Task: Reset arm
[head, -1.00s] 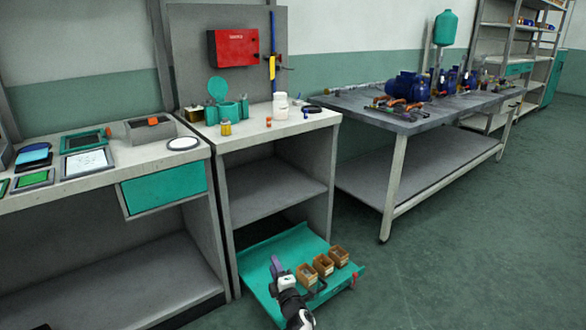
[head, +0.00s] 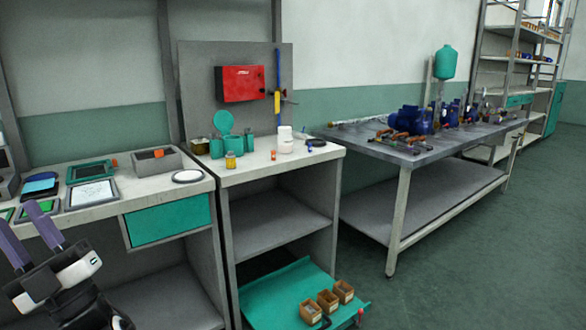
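My gripper (head: 22,231) is at the lower left of the head view, in front of the left bench. Its two purple fingers point up and stand apart, with nothing between them. The fingertips overlap the bench's front edge in the picture; I cannot tell how near they are to it. My black and white wrist shows below the fingers, and the rest of my arm runs out of the bottom of the frame.
The left bench (head: 140,200) carries tablets and a grey box (head: 153,163). The middle bench (head: 260,169) holds jars and teal containers. Below it, a teal tray (head: 265,305) holds wooden boxes (head: 328,300). A metal table (head: 385,149) with blue pumps (head: 412,114) stands right. Floor at right is clear.

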